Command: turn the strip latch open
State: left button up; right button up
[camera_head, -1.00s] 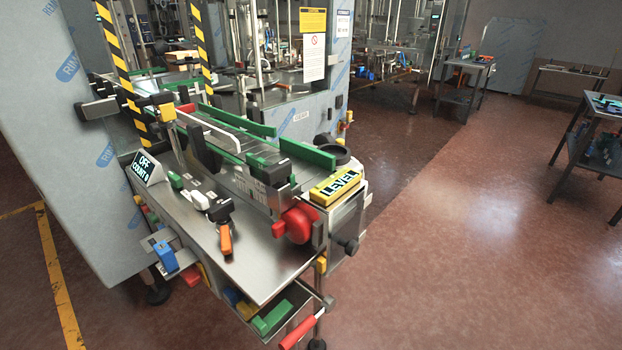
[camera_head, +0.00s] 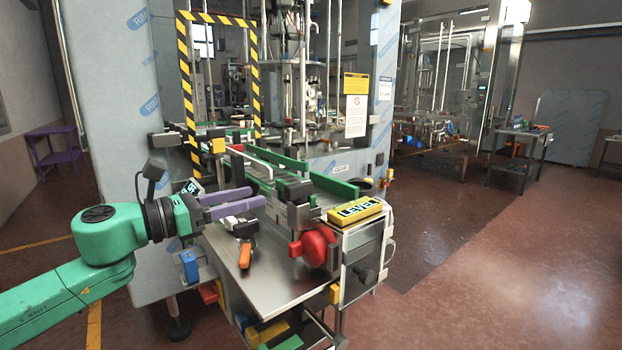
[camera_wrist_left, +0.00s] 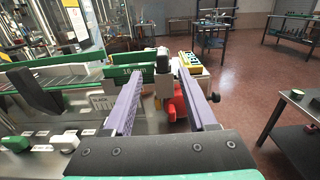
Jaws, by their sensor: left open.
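My left gripper (camera_head: 257,197) reaches in from the left over the conveyor's side. Its two purple fingers are apart with nothing between them. In the left wrist view the open fingers (camera_wrist_left: 160,80) point at a grey block with a black top (camera_wrist_left: 163,80) and a red part (camera_wrist_left: 178,106) beyond. In the head view the grey block (camera_head: 299,213) stands at the conveyor's end, with a red lever (camera_head: 295,248) and red wheel (camera_head: 319,246) below it. I cannot tell which part is the strip latch. An orange-handled clamp (camera_head: 244,256) lies on the steel plate. My right gripper is not seen.
The conveyor's green side rails (camera_head: 334,184) run behind the fingers. A yellow LEVEL box (camera_head: 356,209) sits at the conveyor's right end. A black-and-yellow striped frame (camera_head: 187,90) stands behind. The steel plate (camera_head: 270,278) is mostly bare in front; open floor lies right.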

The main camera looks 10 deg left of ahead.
aim_at(299, 183)
pick_arm(q)
jog(key=p+x, duration=0.2)
jog(key=x, duration=0.2)
jog(key=p+x, duration=0.2)
jog(key=x, duration=0.1)
jog(key=p+x, duration=0.2)
jog(key=x, duration=0.2)
jog(key=shift+w+d+r+p, duration=0.15)
jog(key=shift+d+r+p, duration=0.15)
jog(key=shift+p, duration=0.05)
jog(key=shift+w+d+f, duration=0.15)
jog(key=shift+w+d, duration=0.05)
jog(key=shift+s, duration=0.1)
jog(key=shift+c, duration=0.9)
grip_shut()
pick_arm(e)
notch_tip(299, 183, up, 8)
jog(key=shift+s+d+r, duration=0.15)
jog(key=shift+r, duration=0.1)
